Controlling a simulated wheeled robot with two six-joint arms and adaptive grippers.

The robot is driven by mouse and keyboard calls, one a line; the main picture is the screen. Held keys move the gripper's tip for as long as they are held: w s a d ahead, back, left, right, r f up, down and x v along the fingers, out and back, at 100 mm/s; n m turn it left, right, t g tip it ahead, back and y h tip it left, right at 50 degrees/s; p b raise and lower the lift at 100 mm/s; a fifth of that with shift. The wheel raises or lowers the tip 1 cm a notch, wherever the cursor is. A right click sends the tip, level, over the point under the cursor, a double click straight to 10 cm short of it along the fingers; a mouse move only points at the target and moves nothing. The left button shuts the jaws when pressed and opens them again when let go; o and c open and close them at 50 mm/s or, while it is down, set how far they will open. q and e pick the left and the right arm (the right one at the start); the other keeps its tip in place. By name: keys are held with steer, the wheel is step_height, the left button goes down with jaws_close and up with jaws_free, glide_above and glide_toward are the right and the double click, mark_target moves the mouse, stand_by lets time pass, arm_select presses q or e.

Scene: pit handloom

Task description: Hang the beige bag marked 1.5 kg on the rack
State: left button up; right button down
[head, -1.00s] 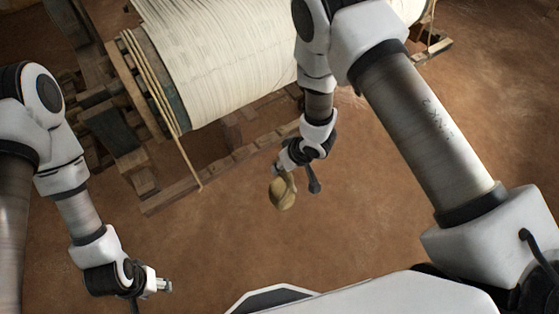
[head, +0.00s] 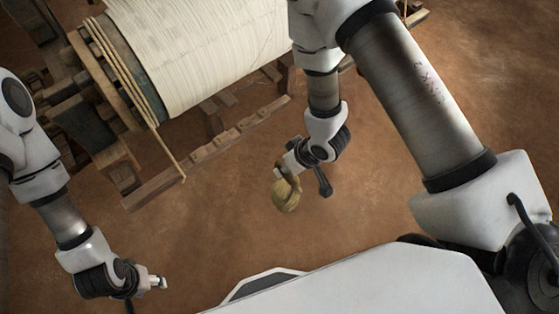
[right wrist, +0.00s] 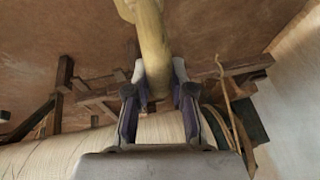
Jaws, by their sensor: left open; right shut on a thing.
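A beige bag (head: 286,195) hangs from my right gripper (head: 279,174) in the head view, above the brown floor. In the right wrist view the bag (right wrist: 152,40) rises from between the two fingers of my right gripper (right wrist: 158,85), which are shut on its narrow part. No marking on the bag can be read. My left gripper (head: 160,283) is open and empty at the lower left of the head view, apart from everything. I cannot make out for certain which part is the rack.
The handloom's wide roll of cream warp threads (head: 205,50) fills the upper left of the head view. A wooden beam (head: 205,153) with pegs lies along its near side. The brown floor (head: 215,225) between my arms is clear.

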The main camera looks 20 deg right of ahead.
mark_target(298, 179)
steer(key=shift+s+d+r+b, duration=0.1)
steer(key=shift+s+d, duration=0.2)
steer(key=shift+s, duration=0.45)
steer(key=shift+s+d+r+b, duration=0.15)
steer(key=shift+s+d, duration=0.1)
steer(key=shift+s, duration=0.45)
steer(key=shift+s+d+r+b, duration=0.1)
steer(key=shift+s+d, duration=0.2)
steer(key=shift+s, duration=0.45)
steer(key=shift+w, duration=0.1)
